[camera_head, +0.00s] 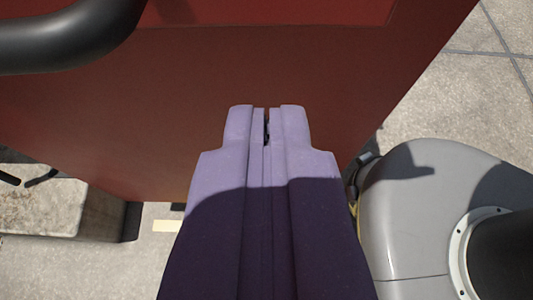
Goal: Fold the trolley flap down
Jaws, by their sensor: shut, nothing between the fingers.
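My gripper (267,112) is purple and shut, with nothing between its fingers. It points up the picture, its tips in front of a broad dark red panel (180,120). The panel looks like part of the trolley, but I cannot tell whether it is the flap. I cannot tell whether the fingertips touch it. A thick black tubular bar (75,38) curves across the upper left in front of the panel. No hinge shows clearly, and the gripper hides part of the panel's lower edge.
Pale concrete paving (475,105) lies open at the upper right. A concrete block (60,205) stands at the lower left, below the panel. A rounded grey body (410,215) with a black part fills the lower right, close beside the gripper.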

